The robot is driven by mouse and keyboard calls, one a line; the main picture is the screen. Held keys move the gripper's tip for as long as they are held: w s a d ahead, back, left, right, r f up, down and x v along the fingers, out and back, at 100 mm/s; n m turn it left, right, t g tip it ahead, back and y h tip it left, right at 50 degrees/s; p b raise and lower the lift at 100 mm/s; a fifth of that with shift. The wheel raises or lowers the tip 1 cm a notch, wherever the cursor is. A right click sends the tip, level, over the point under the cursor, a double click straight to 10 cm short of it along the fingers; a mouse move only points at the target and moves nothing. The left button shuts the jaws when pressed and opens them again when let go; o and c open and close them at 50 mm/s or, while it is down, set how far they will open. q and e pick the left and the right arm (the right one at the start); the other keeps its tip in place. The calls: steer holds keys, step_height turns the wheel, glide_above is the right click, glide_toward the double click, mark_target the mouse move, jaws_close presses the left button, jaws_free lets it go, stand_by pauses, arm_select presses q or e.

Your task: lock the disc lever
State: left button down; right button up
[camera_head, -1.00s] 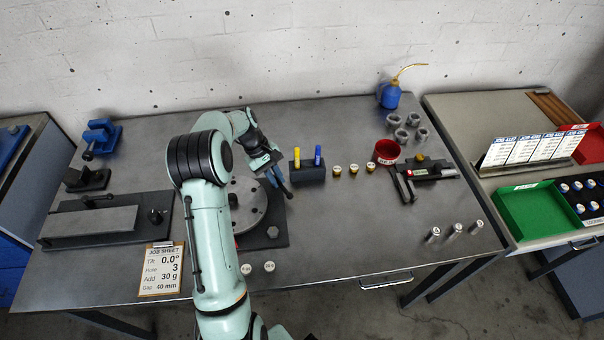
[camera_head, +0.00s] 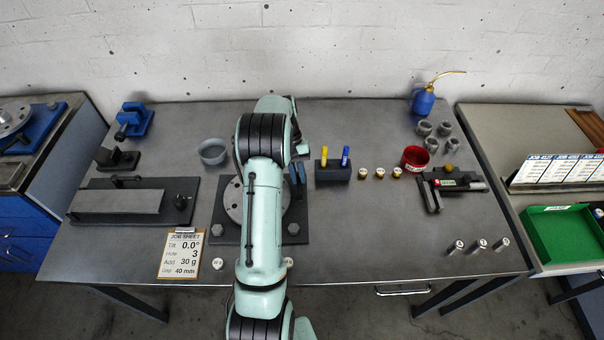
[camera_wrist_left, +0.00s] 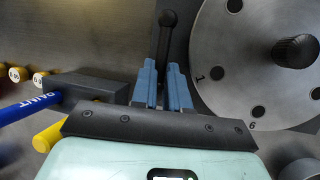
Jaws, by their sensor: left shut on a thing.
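The round grey disc (camera_head: 235,203) lies on a dark base plate (camera_head: 305,222), partly hidden by my left arm. In the left wrist view the disc (camera_wrist_left: 225,70) shows numbered holes and a black central knob (camera_wrist_left: 296,51). The black disc lever (camera_wrist_left: 166,45) stands beside the disc's rim, with a round ball end. My left gripper (camera_head: 297,173) is at the disc's right edge. Its blue fingers (camera_wrist_left: 162,88) are shut on the lever's shaft below the ball. The lever's lower part is hidden between the fingers. My right gripper is out of view.
A dark block (camera_head: 333,171) with yellow and blue markers stands close to the right of my gripper. Several brass-topped weights (camera_head: 380,173) and a red cup (camera_head: 415,158) are farther right. A grey bowl (camera_head: 213,151) sits behind the disc. The front right tabletop is mostly clear.

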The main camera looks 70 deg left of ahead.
arm_select(q)
steer(key=c, duration=1.1)
jaws_free()
steer(key=p+v, duration=0.2)
steer(key=v, duration=1.1)
steer(key=shift+a+r, duration=0.15)
steer(key=shift+r, duration=0.05)
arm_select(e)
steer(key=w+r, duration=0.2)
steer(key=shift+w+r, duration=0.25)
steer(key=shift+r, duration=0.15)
arm_select(q)
steer(key=shift+f, duration=0.1)
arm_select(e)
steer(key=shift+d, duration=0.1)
